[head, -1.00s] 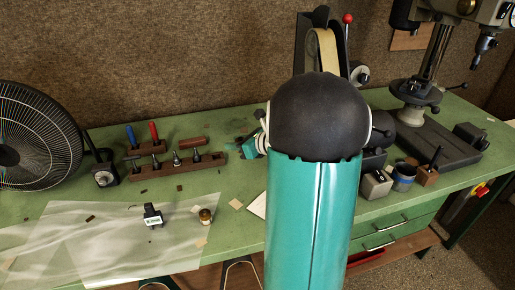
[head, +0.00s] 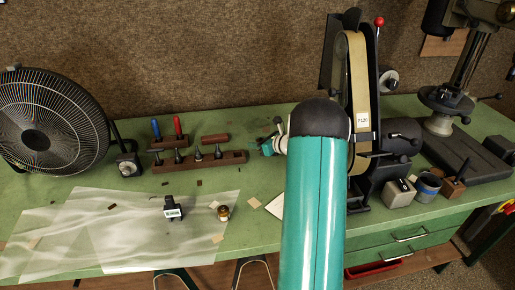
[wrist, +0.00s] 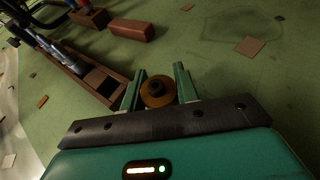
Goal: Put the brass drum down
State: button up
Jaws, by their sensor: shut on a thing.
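In the wrist view my gripper (wrist: 158,82) is shut on a round brass drum (wrist: 155,96) with a dark knob, one green finger on each side. I see the drum from above, with the green bench top behind it. I cannot tell whether its bottom touches the bench. In the head view my gripper (head: 268,147) shows small at the left of my teal arm, right of the wooden tool rack (head: 225,158). The drum is not clear there. A small brass-coloured piece with a pale top (head: 223,213) stands on the bench near the clear sheet.
A black fan (head: 45,125) stands at the left. A belt sander (head: 358,110) and a drill press (head: 440,110) stand at the right. A black labelled device (head: 173,209) lies on the clear sheet (head: 110,240). Green bench (head: 250,190) is bare below my gripper.

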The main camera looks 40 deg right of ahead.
jog(key=shift+f, duration=1.2)
jog(key=shift+f, duration=0.15)
jog(key=o, duration=1)
